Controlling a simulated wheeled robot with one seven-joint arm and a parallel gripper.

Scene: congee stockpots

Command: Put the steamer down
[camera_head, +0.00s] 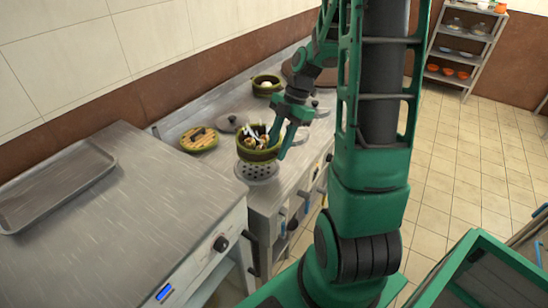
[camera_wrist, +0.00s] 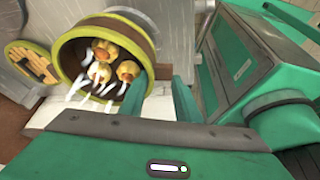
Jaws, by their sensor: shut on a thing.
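The steamer (camera_head: 257,155), a green-rimmed round basket with brown sides, holds several yellowish pieces and white bits. It is over a round perforated plate (camera_head: 257,173) on the stove top; I cannot tell whether it touches it. My gripper (camera_head: 279,137) is shut on the steamer's right side wall. In the wrist view the steamer (camera_wrist: 145,40) appears tilted with its opening toward the camera. One finger of my gripper (camera_wrist: 160,88) is at the inside of the rim and the other is outside.
A round slatted wooden lid (camera_head: 199,139) lies left of the steamer, with a grey pot lid (camera_head: 229,123) behind. Another green-rimmed basket (camera_head: 266,86) stands farther back. A steel counter (camera_head: 130,210) with a flat tray (camera_head: 55,185) fills the left front. Shelves (camera_head: 465,45) stand far right.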

